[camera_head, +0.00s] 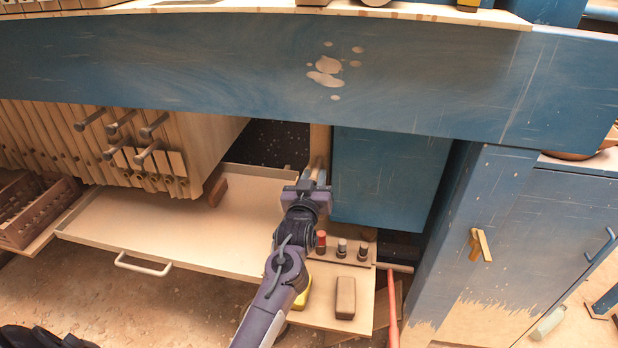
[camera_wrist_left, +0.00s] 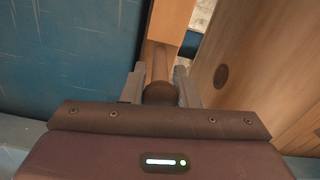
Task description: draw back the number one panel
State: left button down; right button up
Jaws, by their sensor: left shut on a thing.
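A lone wooden panel (camera_head: 320,145) stands edge-on against the blue block in the head view; I see no number on it. In the left wrist view, this panel (camera_wrist_left: 172,20) carries a round brown handle (camera_wrist_left: 158,93) that points towards me. My left gripper (camera_head: 311,180) is shut on that handle, with one finger on each side in the left wrist view (camera_wrist_left: 158,88). The gripper hides most of the handle in the head view. A pack of other wooden panels (camera_head: 100,145) stands to the left, with several grey handles jutting out. My right gripper is not in view.
A dark gap separates the lone panel from the pack. A pale tray (camera_head: 170,235) lies below. A small shelf (camera_head: 350,320) holds a brown block (camera_head: 345,298) and several small bottles. The blue beam (camera_head: 250,65) crosses above; the blue block (camera_head: 385,180) is close right.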

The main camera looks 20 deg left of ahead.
pick_arm(q)
jog(key=c, duration=1.1)
grip_release()
jog(key=shift+w+d, duration=0.1)
jog(key=shift+d, duration=0.1)
jog(key=shift+c, duration=0.2)
jog(key=shift+a, duration=0.1)
jog(key=shift+s+f, duration=0.1)
jog(key=shift+s, duration=0.2)
jog(key=b+v, duration=0.2)
jog(key=v, duration=0.5)
jog(key=shift+d, duration=0.2)
jog(key=shift+s, duration=0.1)
